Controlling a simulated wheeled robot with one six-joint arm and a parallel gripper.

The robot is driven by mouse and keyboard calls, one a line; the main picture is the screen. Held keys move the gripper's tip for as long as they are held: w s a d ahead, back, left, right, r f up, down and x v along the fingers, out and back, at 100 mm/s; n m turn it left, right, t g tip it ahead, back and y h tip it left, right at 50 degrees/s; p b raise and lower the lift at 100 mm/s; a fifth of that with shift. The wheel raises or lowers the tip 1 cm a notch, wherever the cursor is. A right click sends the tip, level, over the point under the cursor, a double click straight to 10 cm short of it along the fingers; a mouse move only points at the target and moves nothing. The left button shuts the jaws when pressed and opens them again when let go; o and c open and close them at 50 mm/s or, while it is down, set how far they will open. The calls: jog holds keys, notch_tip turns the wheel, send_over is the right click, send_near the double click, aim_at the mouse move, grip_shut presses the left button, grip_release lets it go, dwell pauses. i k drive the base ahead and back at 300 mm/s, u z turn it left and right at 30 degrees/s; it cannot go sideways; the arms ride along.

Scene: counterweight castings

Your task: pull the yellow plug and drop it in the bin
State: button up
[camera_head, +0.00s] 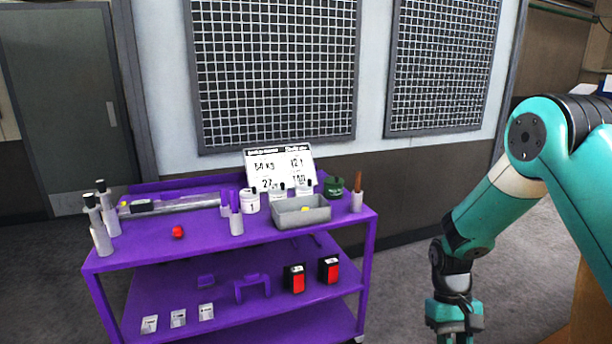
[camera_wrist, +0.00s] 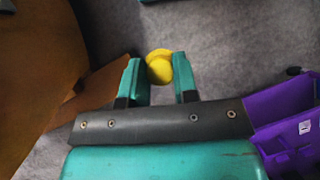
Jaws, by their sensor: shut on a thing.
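My gripper (camera_wrist: 158,80) is shut on the yellow plug (camera_wrist: 159,68), a rounded yellow piece between the teal fingertips in the wrist view. In the head view my gripper (camera_head: 456,336) hangs at the bottom right, beside the purple cart and apart from it; its fingertips and the plug are cut off or hidden there.
The purple cart (camera_head: 150,254) holds a red piece (camera_head: 178,232), bottles (camera_head: 102,237) at left, a purple-topped white cup (camera_head: 236,224), a brown-handled holder (camera_head: 357,200) and a sign (camera_head: 279,167). The cart's edge (camera_wrist: 286,102) shows in the wrist view. Open floor lies between cart and gripper.

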aim_at(302, 224)
jog(key=u, duration=0.05)
jog(key=i, duration=1.55)
jog(key=u, duration=0.05)
